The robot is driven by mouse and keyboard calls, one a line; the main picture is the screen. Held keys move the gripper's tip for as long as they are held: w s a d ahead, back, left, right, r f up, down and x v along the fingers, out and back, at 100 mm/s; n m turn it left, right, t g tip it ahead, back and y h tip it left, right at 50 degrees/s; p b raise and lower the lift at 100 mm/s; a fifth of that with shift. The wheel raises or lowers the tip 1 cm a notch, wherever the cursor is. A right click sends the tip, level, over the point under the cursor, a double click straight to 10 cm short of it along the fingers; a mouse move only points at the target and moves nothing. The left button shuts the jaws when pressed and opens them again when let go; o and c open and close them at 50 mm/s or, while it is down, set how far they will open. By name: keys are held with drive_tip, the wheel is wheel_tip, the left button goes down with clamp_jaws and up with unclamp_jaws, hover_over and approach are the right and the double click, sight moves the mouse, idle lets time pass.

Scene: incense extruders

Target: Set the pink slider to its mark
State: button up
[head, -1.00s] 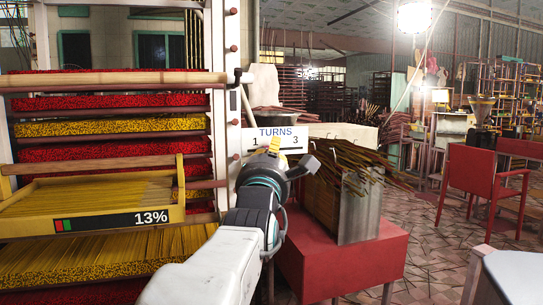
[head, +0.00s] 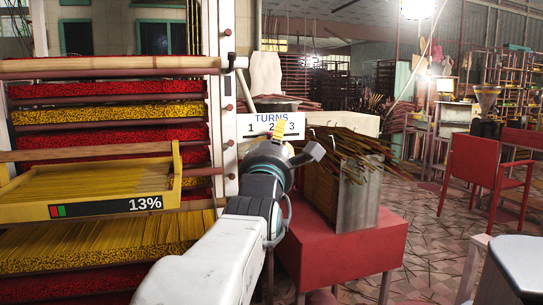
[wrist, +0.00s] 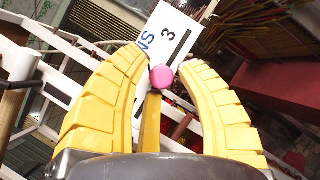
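The pink slider knob (wrist: 162,77) shows in the wrist view as a round pink end between my fingertips, with a yellow-brown bar running below it. My gripper (wrist: 164,58) has two ribbed yellow fingers, spread apart, one on each side of the knob. Thin gaps seem to remain, though contact is hard to judge. In the head view my gripper (head: 279,131) is just in front of the white TURNS sign (head: 258,131), numbered 1, 2, 3; the knob cannot be made out there. The sign's 3 end also shows in the wrist view (wrist: 165,45). I cannot make out the slider's mark.
A yellow tray (head: 28,213) with a black strip reading 13% (head: 105,207) sits left on racks of red and yellow material. A red table (head: 345,250) holds a metal-sided box (head: 358,200) of sticks right of my arm. A red chair (head: 472,165) stands farther right.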

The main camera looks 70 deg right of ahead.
drive_tip(key=v, duration=1.1)
idle(0.6)
